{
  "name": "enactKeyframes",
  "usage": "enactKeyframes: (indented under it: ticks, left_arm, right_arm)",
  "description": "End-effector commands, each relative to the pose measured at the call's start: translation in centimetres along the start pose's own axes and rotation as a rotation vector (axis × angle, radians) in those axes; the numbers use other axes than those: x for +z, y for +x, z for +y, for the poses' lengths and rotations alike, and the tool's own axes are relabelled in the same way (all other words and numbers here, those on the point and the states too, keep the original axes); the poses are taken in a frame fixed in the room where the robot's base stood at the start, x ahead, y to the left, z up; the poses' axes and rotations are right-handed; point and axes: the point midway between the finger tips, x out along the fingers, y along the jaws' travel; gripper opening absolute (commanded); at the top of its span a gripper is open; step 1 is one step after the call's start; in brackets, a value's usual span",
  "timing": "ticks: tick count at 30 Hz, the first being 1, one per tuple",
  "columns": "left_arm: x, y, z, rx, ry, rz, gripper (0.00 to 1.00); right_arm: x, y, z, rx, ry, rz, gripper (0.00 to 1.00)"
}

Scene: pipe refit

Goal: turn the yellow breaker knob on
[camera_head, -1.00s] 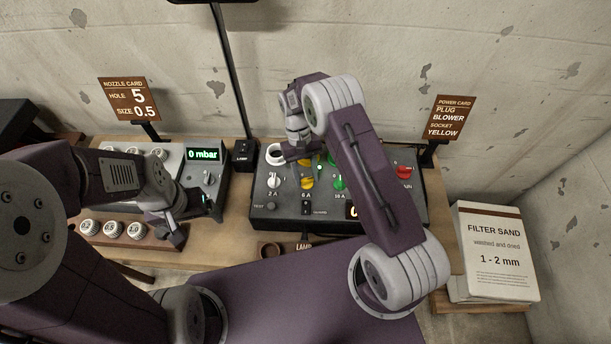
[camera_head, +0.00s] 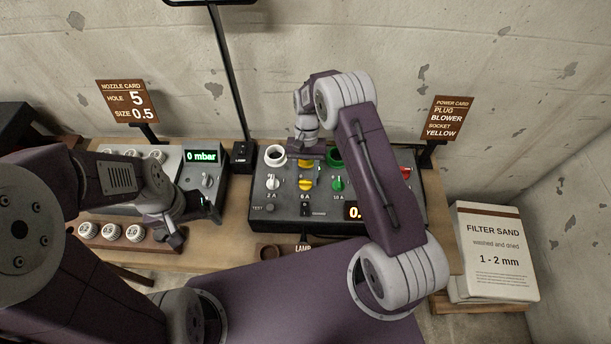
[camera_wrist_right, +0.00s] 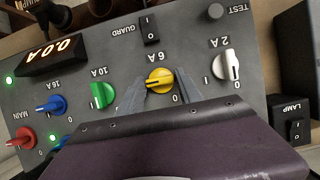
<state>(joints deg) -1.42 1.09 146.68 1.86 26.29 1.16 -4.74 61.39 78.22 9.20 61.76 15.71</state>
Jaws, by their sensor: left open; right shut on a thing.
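The yellow breaker knob (camera_head: 305,186), under 6 A, is on the grey power panel (camera_head: 263,208). It also shows in the right wrist view (camera_wrist_right: 159,85), its grip lying roughly sideways, unlike the upright white knob (camera_wrist_right: 226,66) and green knob (camera_wrist_right: 102,95). A 0 mark shows beside it; its I mark seems hidden by a finger. My right gripper (camera_wrist_right: 162,78) has one finger on either side of the yellow knob and is shut on it. My left gripper (camera_head: 196,222) is open and empty by the pressure unit (camera_head: 207,180).
The panel display (camera_wrist_right: 55,54) reads 0.0 A. A guard switch (camera_wrist_right: 150,29) and a test button (camera_wrist_right: 216,11) sit close to the knob. Blue (camera_wrist_right: 52,106) and red (camera_wrist_right: 24,136) knobs stand further along. A lamp switch box (camera_head: 242,155) stands left of the panel.

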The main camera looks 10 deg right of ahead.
Motion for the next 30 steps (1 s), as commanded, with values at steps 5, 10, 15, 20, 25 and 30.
enactKeyframes:
  ticks: [5,10,15,20,25,30]
  left_arm:
    - [0.0,0.0,0.0,0.000,0.000,0.000,0.85]
    - [0.0,0.0,0.0,0.000,0.000,0.000,0.85]
    - [0.0,0.0,0.0,0.000,0.000,0.000,0.85]
    - [0.0,0.1,0.0,0.000,0.000,0.000,0.85]
    - [0.1,1.1,0.0,0.000,0.000,0.000,0.85]
    - [0.2,1.8,0.0,0.000,0.000,0.000,0.85]
  right_arm:
    - [0.0,0.0,0.0,-0.001,0.003,-0.001,0.01]
    - [0.0,0.0,0.0,-0.001,0.003,0.000,0.64]
    - [0.0,0.0,0.0,-0.001,0.002,0.000,0.64]
    - [-0.1,-0.2,0.0,-0.001,0.001,0.001,0.64]
    - [-0.3,-3.1,-0.1,-0.003,0.001,0.007,0.64]
    - [-0.2,-6.8,0.0,-0.003,0.002,0.005,0.64]
